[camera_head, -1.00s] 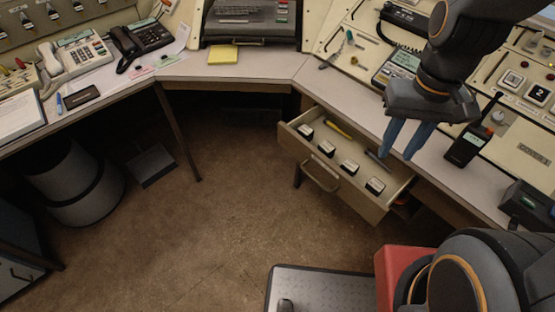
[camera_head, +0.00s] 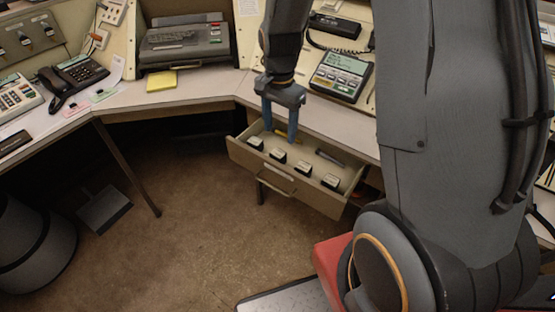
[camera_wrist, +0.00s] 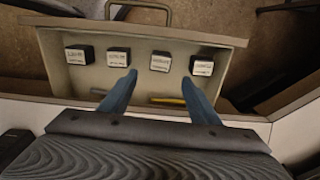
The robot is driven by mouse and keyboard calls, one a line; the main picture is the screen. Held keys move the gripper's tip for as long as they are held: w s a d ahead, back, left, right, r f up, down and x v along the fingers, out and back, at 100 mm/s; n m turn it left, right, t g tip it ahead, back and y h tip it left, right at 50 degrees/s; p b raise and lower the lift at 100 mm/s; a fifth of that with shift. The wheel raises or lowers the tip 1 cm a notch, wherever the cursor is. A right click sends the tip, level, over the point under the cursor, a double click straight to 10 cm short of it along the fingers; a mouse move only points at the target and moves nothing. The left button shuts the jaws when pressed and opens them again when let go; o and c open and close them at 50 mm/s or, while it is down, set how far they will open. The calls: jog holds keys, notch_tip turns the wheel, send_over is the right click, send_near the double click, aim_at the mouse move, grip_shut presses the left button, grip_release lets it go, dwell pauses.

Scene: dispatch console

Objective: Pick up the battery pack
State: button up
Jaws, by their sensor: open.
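Several small black blocks with white labels stand in a row in the open drawer (camera_head: 347,202); they look like battery packs, but the labels are too small to read. In the head view they run from a left block (camera_head: 255,142) past a second (camera_head: 279,155) and a third (camera_head: 303,168) to a right block (camera_head: 330,181). My gripper (camera_head: 280,134) is open and empty, pointing down over the back of the drawer. In the wrist view my gripper (camera_wrist: 159,80) has its fingertips apart, with one middle block (camera_wrist: 160,61) showing just beyond the gap between them.
A yellow pen (camera_wrist: 167,100) and a dark, thin item (camera_head: 329,156) lie in the drawer behind the row. The drawer handle (camera_head: 274,184) sticks out in front. The desk (camera_head: 205,92) stands close behind my gripper.

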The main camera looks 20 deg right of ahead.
aim_at(278, 153)
jog(key=shift+w+f, duration=0.2)
jog(key=shift+f, duration=1.15)
jog(key=f, duration=0.5)
jog(key=shift+s+a+f, duration=0.25)
jog(key=shift+s+f, duration=0.05)
jog(key=shift+s, duration=0.1)
jog(key=shift+r, duration=0.1)
jog(key=c, duration=1.2)
